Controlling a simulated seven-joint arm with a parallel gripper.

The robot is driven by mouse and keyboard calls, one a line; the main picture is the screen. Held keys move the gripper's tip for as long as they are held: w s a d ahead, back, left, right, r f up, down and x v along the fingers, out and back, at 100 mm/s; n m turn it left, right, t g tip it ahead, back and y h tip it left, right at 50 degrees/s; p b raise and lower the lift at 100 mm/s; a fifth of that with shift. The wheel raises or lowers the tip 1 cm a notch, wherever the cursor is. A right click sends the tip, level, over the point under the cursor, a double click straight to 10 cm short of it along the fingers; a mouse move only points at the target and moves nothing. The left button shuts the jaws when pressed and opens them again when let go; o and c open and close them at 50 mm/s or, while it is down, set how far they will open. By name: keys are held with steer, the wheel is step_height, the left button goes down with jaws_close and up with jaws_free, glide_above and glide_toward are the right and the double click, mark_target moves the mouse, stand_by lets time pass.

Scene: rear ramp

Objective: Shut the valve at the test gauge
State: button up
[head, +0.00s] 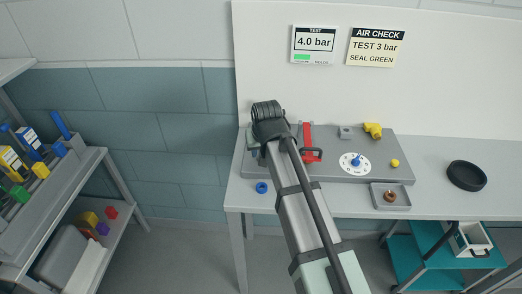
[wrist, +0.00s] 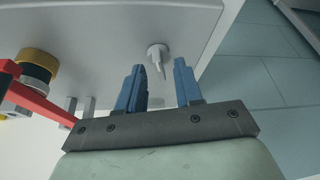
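My gripper (wrist: 160,66) is open in the wrist view, with its two blue fingers apart and nothing held. A small grey pin-like fitting (wrist: 158,54) on the grey panel shows just beyond the gap between the fingertips. A red lever (wrist: 40,100) is at the left, near a yellow and dark round part (wrist: 37,66). The red lever also shows (head: 307,136) right of my wrist. The test sign (head: 314,43) reads 4.0 bar with a green bar. I cannot tell which part is the valve.
The panel (head: 331,173) on the bench also bears a yellow fitting (head: 373,130), a white dial with a blue knob (head: 356,161) and a yellow knob (head: 395,163). A tray (head: 405,205), blue ring (head: 262,187) and black bowl (head: 466,175) are nearby. A card reads TEST 3 bar (head: 375,47).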

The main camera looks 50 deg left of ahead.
steer(key=shift+a+f, duration=0.1)
steer(key=shift+f, duration=0.1)
steer(key=shift+c, duration=0.4)
jaws_close()
